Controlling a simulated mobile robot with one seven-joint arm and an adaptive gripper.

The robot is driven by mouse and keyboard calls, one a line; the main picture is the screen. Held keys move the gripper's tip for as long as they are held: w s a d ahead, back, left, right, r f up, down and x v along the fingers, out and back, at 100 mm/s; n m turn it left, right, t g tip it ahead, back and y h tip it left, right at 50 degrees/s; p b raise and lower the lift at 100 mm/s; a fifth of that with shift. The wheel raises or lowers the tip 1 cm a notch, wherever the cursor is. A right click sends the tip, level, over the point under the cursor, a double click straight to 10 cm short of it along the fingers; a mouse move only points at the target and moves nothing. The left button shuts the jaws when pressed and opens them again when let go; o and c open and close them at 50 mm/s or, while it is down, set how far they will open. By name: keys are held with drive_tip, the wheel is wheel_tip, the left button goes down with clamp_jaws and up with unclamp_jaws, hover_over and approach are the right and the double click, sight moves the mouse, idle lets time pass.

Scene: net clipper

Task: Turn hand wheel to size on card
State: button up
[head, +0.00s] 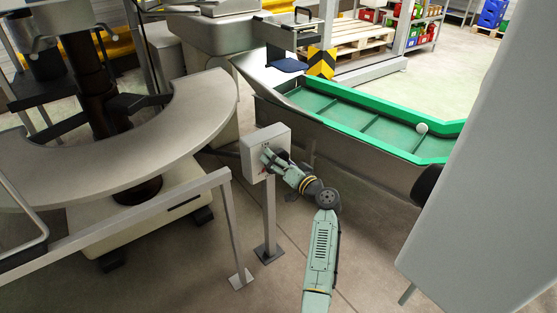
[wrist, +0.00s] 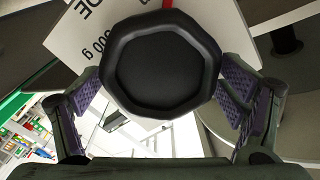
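The hand wheel (wrist: 160,63) is a black, eight-sided knob filling the middle of the wrist view. It sits in front of a white panel (wrist: 75,37) with black lettering, of which "DE" and "000 g" show; the rest is hidden. The panel is on the front of a grey box (head: 265,150) on a post in the head view. My gripper (head: 268,158) is at this box. In the wrist view its two fingers (wrist: 160,90) stand on either side of the wheel, tips close to its rim. I cannot tell whether they touch it. No size card is readable.
A grey rail (head: 130,224) and a curved grey table (head: 150,135) stand left of the box. A large grey panel (head: 490,180) fills the right side. Some floor is clear around the post.

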drive_tip(key=c, duration=0.9)
drive_tip(key=shift+o, duration=0.2)
drive_tip(key=shift+m, duration=0.3)
drive_tip(key=m, duration=0.3)
drive_tip(key=shift+f+m, duration=0.15)
drive_tip(key=shift+m, duration=0.25)
drive_tip(key=m, duration=0.4)
drive_tip(key=shift+d+f+m+p, duration=0.1)
drive_tip(key=shift+m+p, duration=0.2)
drive_tip(key=shift+p, duration=0.1)
drive_tip(key=m+p, duration=0.3)
drive_tip(key=m, duration=0.3)
drive_tip(key=shift+f, duration=0.15)
drive_tip(key=m+p, duration=0.2)
drive_tip(key=m, duration=0.2)
drive_tip(key=shift+f+m, duration=0.15)
drive_tip(key=shift+m, duration=0.15)
drive_tip(key=shift+f+m+p, duration=0.1)
drive_tip(key=shift+m+p, duration=0.75)
drive_tip(key=shift+m, duration=0.15)
